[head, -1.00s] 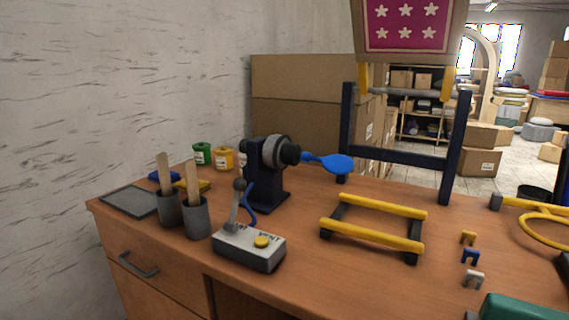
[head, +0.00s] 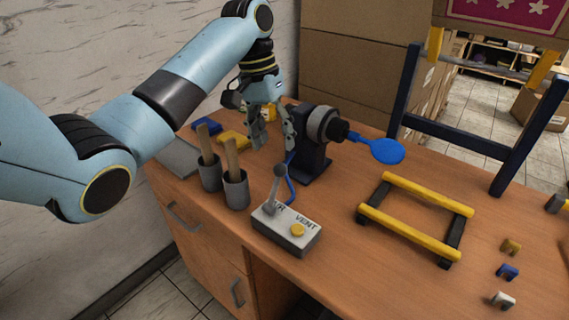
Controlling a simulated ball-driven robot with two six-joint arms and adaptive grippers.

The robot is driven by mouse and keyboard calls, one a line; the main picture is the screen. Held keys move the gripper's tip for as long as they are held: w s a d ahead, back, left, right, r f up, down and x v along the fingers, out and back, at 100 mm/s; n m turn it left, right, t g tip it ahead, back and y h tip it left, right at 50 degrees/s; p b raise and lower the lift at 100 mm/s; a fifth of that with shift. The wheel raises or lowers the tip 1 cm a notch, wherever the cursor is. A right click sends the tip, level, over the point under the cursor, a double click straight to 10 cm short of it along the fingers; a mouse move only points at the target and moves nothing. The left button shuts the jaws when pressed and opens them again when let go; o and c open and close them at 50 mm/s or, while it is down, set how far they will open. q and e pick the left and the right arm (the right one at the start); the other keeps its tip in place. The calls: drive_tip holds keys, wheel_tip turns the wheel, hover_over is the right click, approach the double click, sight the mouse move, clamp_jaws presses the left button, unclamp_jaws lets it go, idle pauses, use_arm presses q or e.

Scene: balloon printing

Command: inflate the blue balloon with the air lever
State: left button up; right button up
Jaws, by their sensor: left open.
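The blue balloon (head: 386,151) is small and flat-looking, attached by its neck to the nozzle of the dark inflator stand (head: 313,158). The air lever (head: 276,186), a grey stick with a dark round knob, stands up from the left part of a pale control box (head: 286,230). The box also has a yellow button (head: 297,230) beside the word VENT. A blue hose runs behind the lever toward the stand. My left gripper (head: 272,143) is open and empty, pointing down above and behind the lever knob, left of the stand. My right gripper is not in view.
Two grey cups (head: 236,190) with wooden sticks stand left of the box. A yellow-barred rack (head: 415,208) and small clips (head: 507,271) are at right. Bare table lies between box and rack.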

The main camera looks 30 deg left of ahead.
sight(279, 164)
use_arm(q)
drive_tip(key=f, duration=0.2)
drive_tip(key=d+f, duration=0.1)
drive_tip(key=f, duration=0.5)
drive_tip(key=shift+w+d+f+p, duration=0.15)
drive_tip(key=shift+d+f+p, duration=0.1)
drive_tip(key=shift+p, duration=0.05)
clamp_jaws()
